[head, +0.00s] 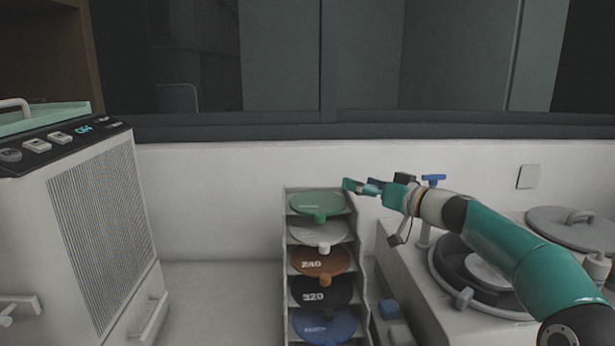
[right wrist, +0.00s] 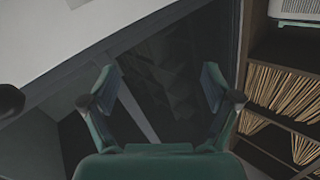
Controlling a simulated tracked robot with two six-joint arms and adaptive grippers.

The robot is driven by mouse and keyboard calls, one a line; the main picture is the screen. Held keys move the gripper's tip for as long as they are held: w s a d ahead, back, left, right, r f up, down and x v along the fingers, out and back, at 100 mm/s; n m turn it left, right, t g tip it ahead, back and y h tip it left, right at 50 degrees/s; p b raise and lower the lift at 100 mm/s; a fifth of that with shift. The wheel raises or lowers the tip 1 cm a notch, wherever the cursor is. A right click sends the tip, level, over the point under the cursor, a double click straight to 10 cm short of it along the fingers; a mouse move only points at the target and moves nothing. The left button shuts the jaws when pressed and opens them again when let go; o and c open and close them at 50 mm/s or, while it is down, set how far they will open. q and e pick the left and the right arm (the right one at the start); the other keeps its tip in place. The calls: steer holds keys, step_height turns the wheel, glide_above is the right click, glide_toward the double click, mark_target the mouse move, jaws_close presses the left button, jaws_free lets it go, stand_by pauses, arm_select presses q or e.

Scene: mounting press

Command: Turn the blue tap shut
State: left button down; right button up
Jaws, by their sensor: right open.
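The blue tap (head: 433,179) shows in the head view as a small blue handle on top of a pale post, behind my right arm. My right gripper (head: 352,186) is in front of it and to its left, pointing left above the disc rack. The gripper is apart from the tap handle as far as the picture shows. In the right wrist view the gripper (right wrist: 160,85) is open with nothing between its fingers. The tap does not show in the wrist view. My left gripper is not in view.
A rack (head: 287,235) of several coloured discs stands below my right gripper. A polishing machine (head: 395,280) with a round bowl is under my right arm, and a round lid (head: 560,225) lies at right. A pale cabinet (head: 100,230) with a control panel stands at left.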

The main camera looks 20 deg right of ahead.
steer(key=w+a+m+h, duration=0.1)
steer(key=w, duration=0.1)
steer(key=w+a+m+p, duration=0.1)
steer(key=w+a+m, duration=0.1)
steer(key=w, duration=0.1)
steer(key=w+a+f+m+h+p, duration=0.1)
steer(key=w+a+m, duration=0.1)
steer(key=shift+w+h, duration=0.15)
steer(key=shift+h, duration=0.15)
steer(key=w+a+m+h, duration=0.1)
steer(key=m, duration=0.1)
steer(key=w+m+h+p, duration=0.1)
steer(key=w+m, duration=0.1)
steer(key=w+a+f+m+h, duration=0.1)
steer(key=m, duration=0.1)
steer(key=shift+w+a+f+m+h+p, duration=0.1)
steer(key=shift+w+a+m+h+p, duration=0.2)
steer(key=shift+w+a+p, duration=0.05)
steer(key=m+h, duration=0.1)
steer(key=w+m+h, duration=0.1)
steer(key=m, duration=0.1)
steer(key=shift+f, duration=0.2)
steer(key=shift+w+m+h, duration=0.15)
steer(key=shift+m+h, duration=0.25)
steer(key=shift+m, duration=0.3)
